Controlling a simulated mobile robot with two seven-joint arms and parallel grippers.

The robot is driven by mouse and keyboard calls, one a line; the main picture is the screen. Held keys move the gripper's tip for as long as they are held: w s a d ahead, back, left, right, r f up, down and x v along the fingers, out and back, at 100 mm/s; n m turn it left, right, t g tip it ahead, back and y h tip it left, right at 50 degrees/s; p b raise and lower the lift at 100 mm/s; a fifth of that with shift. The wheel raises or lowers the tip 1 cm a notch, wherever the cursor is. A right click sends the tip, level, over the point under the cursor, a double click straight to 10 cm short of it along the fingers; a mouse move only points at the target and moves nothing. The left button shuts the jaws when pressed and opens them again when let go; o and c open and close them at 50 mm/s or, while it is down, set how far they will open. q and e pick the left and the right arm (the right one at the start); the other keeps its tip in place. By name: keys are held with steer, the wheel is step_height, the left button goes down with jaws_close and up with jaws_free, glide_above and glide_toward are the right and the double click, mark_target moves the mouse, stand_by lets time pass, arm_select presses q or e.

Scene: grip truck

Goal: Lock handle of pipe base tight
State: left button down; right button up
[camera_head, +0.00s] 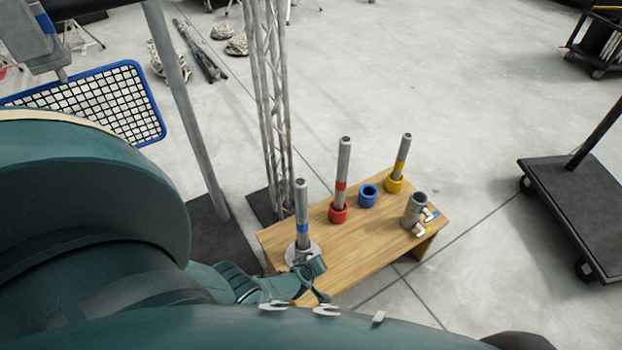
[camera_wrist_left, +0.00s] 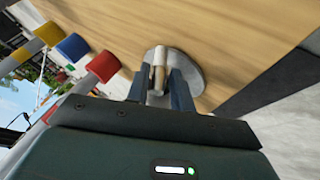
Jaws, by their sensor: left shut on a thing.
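A grey pipe with a blue band (camera_head: 302,205) stands upright in a round grey pipe base (camera_head: 291,249) at the near left end of a wooden bench. My left gripper (camera_head: 314,268) is low beside this base on the near side. In the left wrist view, the two fingers of my left gripper (camera_wrist_left: 160,88) are closed around a small pale handle (camera_wrist_left: 158,56). The round base plate (camera_wrist_left: 192,68) lies just beyond the fingers. The fingers partly hide the handle, so its exact angle is unclear. My right gripper is not in view.
The wooden bench (camera_head: 350,245) also carries a pipe in a red collar (camera_head: 338,213), an empty blue collar (camera_head: 368,196), a pipe in a yellow collar (camera_head: 394,183) and a grey tube with side handles (camera_head: 414,210). A truss (camera_head: 268,100) stands behind. A cart (camera_head: 575,165) is at right.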

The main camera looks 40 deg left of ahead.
arm_select(q)
steer(key=shift+a, duration=0.1)
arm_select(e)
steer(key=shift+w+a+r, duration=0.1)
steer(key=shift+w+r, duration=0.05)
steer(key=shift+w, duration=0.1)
arm_select(q)
steer(key=c, duration=1.3)
jaws_free()
steer(key=shift+o, duration=0.2)
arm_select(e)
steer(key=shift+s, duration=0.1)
arm_select(q)
steer(key=shift+r, duration=0.1)
